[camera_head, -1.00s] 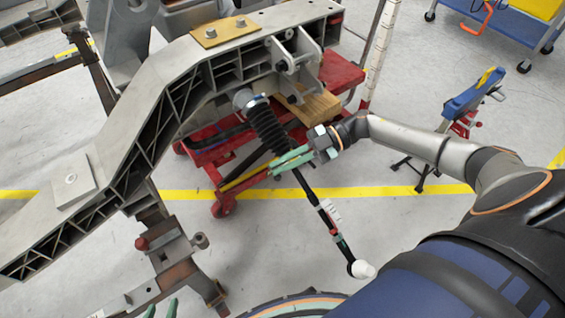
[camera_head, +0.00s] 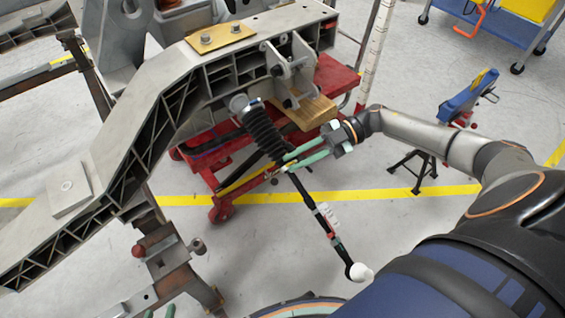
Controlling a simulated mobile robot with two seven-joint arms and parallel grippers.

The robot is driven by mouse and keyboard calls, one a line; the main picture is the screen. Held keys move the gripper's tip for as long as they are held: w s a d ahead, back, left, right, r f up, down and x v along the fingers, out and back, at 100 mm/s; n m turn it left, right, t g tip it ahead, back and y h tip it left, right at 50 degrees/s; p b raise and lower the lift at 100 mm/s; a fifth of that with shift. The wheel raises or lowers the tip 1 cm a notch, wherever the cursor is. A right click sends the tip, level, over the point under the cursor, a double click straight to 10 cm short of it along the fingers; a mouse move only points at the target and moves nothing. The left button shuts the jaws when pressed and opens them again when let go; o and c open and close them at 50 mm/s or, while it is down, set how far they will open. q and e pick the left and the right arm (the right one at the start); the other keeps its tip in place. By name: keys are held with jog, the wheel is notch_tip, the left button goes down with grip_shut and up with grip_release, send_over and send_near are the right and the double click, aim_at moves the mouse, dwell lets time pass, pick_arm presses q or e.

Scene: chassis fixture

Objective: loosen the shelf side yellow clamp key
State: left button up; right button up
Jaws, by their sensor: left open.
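I cannot make out a yellow clamp key. The grey chassis frame (camera_head: 112,158) runs diagonally across the left, and a rusty fixture stand (camera_head: 172,262) with a red knob (camera_head: 139,250) is under it. A black rod (camera_head: 322,216) with a white end hangs down from the bellows.
A red cart (camera_head: 340,78) with a wooden block (camera_head: 308,112) stands under the frame. A blue shelf cart (camera_head: 505,27) with yellow bins is at top right. A black stand with a blue top (camera_head: 468,96) is at right. Grey floor lies open around the yellow line.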

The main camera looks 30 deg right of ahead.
jog(key=v, duration=0.7)
jog(key=shift+d, duration=0.35)
